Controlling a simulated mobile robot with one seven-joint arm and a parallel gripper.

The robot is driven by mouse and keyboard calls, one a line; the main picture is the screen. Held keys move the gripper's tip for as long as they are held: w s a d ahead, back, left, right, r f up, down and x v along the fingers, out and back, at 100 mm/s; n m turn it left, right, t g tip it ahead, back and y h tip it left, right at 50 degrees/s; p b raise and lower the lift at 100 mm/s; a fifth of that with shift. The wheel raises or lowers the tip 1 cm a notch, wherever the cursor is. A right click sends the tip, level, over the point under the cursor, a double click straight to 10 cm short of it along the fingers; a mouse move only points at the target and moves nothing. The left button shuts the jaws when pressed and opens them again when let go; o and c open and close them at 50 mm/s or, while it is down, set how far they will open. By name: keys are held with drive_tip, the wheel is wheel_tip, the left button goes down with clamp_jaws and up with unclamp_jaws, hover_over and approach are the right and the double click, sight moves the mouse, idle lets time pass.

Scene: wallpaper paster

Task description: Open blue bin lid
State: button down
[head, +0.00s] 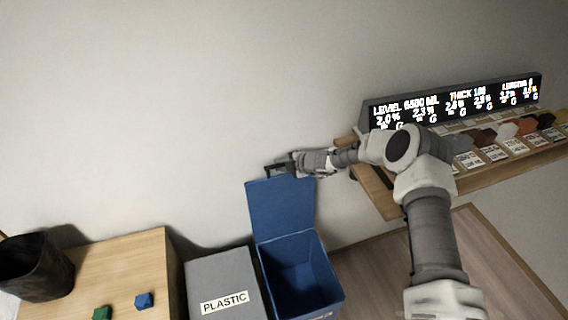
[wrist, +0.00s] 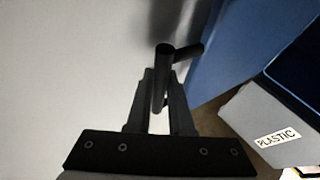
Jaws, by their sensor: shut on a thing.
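The blue bin (head: 299,277) stands on the floor against the wall, and its inside shows empty in the head view. Its blue lid (head: 281,208) stands raised, roughly upright at the back of the bin. In the wrist view the lid (wrist: 235,45) is at the upper right. My gripper (head: 287,168) is at the top edge of the lid, close to the wall. In the wrist view my gripper (wrist: 158,100) is shut on the dark bar handle (wrist: 162,65) of the lid.
A grey bin marked PLASTIC (head: 222,278) stands left of the blue bin, lid closed. A wooden table (head: 130,265) with a dark pot (head: 35,268) and small blue and green pieces is farther left. A wooden shelf (head: 385,199) with a display (head: 455,100) is at the right.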

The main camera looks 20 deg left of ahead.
idle(0.3)
drive_tip(key=c, duration=0.8)
unclamp_jaws()
drive_tip(key=b+v, duration=0.1)
drive_tip(key=v, duration=1.6)
drive_tip(key=shift+b, duration=0.4)
drive_tip(key=shift+s+d, duration=0.15)
drive_tip(key=shift+d, duration=0.05)
